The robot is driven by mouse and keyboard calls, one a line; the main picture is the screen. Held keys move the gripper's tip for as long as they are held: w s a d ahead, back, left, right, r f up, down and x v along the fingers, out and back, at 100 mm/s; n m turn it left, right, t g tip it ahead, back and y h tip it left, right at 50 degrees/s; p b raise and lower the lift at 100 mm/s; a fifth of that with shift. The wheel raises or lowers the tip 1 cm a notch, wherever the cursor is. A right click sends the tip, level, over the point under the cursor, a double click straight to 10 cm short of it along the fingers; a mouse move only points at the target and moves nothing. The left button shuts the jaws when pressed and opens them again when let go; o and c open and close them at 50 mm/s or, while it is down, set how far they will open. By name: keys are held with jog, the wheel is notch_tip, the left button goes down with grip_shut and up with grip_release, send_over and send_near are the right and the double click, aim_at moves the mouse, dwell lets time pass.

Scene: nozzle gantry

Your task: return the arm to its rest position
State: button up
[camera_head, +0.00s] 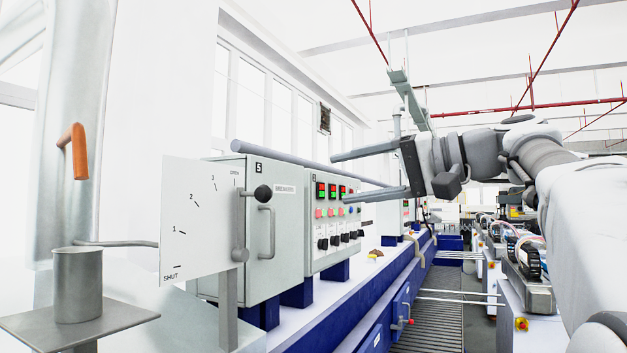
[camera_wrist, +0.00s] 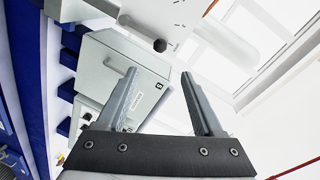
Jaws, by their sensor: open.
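My gripper (camera_head: 366,172) is open and empty, its two long grey fingers pointing left in the head view. It is in the air in front of the grey control boxes, at the height of the button panel (camera_head: 336,215). In the wrist view my gripper (camera_wrist: 165,98) also shows open, with nothing between the fingers. My arm reaches in from the right side of the head view, raised and bent.
A grey cabinet (camera_head: 282,262) with a handle stands left of the button panel. A white scale plate (camera_head: 201,217) marked SHUT, a black-knobbed lever (camera_head: 263,193), a metal cup (camera_head: 78,285) and an orange-handled part (camera_head: 77,150) are further left. A walkway (camera_head: 435,320) runs right of the bench.

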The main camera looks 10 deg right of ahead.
jog(key=s+a+f+n+g+h, duration=0.1)
jog(key=s+f+h, duration=0.3)
jog(key=f, duration=1)
jog(key=s+a+f+n+g+h, duration=0.1)
jog(key=s+f+h, duration=0.3)
jog(key=s+f, duration=0.5)
jog(key=s+a+f+n+g+h, duration=0.1)
jog(key=s+f, duration=0.6)
jog(key=f, duration=1.2)
jog(key=a+g+h, duration=0.1)
jog(key=g+h, duration=0.1)
jog(key=h, duration=0.1)
jog(key=shift+f, duration=0.2)
